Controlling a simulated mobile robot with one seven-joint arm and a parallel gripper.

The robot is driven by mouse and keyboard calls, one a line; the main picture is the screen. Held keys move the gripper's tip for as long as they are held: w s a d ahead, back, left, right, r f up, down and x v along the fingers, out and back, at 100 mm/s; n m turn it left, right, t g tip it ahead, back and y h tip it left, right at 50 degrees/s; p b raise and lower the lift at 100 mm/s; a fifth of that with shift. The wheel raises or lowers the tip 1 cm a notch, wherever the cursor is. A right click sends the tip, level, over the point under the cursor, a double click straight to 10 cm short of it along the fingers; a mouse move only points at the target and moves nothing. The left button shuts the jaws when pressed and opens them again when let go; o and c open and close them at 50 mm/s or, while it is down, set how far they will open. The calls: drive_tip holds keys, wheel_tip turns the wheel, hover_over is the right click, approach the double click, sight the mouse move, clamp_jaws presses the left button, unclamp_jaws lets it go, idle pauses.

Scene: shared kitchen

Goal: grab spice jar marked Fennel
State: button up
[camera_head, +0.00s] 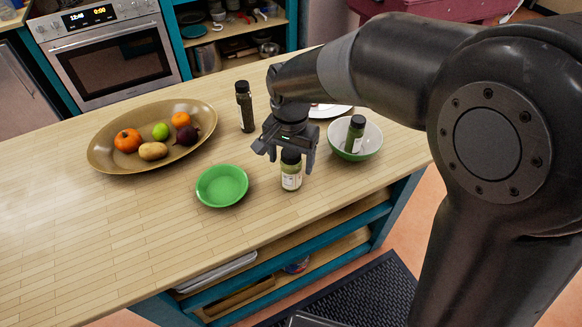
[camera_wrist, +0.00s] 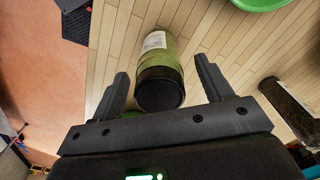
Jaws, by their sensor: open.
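A spice jar (camera_head: 291,172) with a dark lid, green contents and a white label stands upright on the wooden counter. Its label is too small to read. My gripper (camera_head: 285,158) is open directly above it, fingers pointing down near the lid. In the wrist view the jar (camera_wrist: 158,70) lies between the two open fingers (camera_wrist: 160,85), apart from both. A second jar (camera_head: 355,133) with a dark lid and green contents stands in the green-and-white bowl (camera_head: 369,150) to the right; its label is not legible either.
A green dish (camera_head: 222,186) sits left of the jar. A tall dark bottle (camera_head: 246,108) stands behind, left of my gripper. A brown oval platter (camera_head: 105,152) with fruit is farther left. A white plate (camera_head: 330,111) lies behind my gripper. The counter's front left is clear.

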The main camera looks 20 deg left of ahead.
drive_tip(key=shift+f, duration=0.5)
drive_tip(key=c, duration=1.2)
